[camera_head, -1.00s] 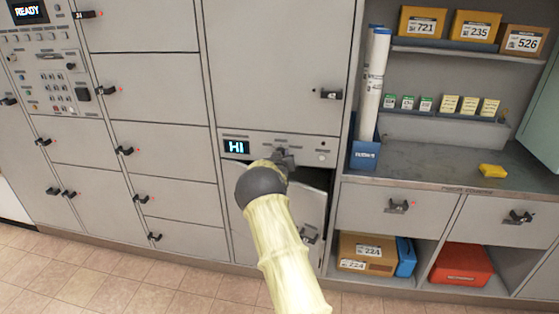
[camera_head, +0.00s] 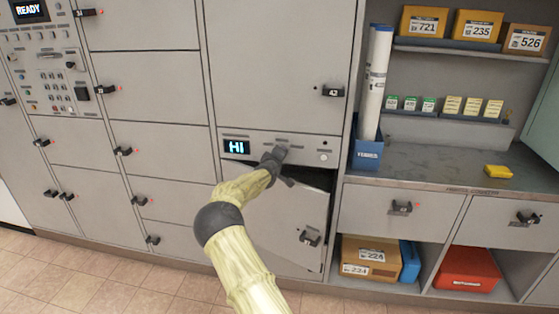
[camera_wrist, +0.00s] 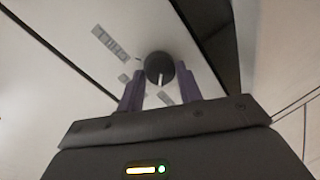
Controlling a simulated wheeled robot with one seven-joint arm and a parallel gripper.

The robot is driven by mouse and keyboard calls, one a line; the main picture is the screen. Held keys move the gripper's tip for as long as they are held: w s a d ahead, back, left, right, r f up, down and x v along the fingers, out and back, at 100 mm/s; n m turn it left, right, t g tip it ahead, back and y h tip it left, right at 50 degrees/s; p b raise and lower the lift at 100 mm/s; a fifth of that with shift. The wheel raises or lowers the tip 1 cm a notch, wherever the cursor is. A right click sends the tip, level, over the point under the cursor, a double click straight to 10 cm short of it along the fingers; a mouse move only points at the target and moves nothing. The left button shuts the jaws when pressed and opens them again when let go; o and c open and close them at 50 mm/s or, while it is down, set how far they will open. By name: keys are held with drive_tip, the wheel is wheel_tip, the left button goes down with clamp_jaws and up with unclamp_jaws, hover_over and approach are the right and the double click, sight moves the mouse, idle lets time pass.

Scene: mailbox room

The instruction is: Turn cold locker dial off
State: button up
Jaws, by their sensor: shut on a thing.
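The dial (camera_wrist: 159,66) is a round dark knob with a white pointer line, on a light panel in the wrist view. My gripper (camera_wrist: 160,86) has its two purple fingers on either side of the dial, shut on it. In the head view my gripper (camera_head: 280,155) is at the panel and hides the dial. A small display (camera_head: 236,147) left of it reads "HI" in blue-white. The locker door (camera_head: 290,225) below the panel stands ajar, with a dark gap at its top.
A round white button (camera_head: 324,157) is right of the dial. Locker doors with black handles surround the panel. A counter (camera_head: 430,165) with drawers stands at right, a blue holder (camera_head: 366,154) with rolled tubes at its left end. The tiled floor (camera_head: 70,270) is clear.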

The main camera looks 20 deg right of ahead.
drive_tip(key=shift+w+a+n+h+b, duration=0.15)
drive_tip(key=shift+n+b, duration=0.3)
drive_tip(key=shift+n, duration=0.25)
drive_tip(key=shift+a+n+h+b, duration=0.15)
drive_tip(key=shift+n+b, duration=0.3)
drive_tip(key=shift+n, duration=0.25)
drive_tip(key=shift+d, duration=0.1)
drive_tip(key=o, duration=1)
drive_tip(key=shift+d, duration=0.1)
drive_tip(key=v, duration=1.7)
drive_tip(key=shift+a, duration=0.25)
drive_tip(key=shift+d+r, duration=0.1)
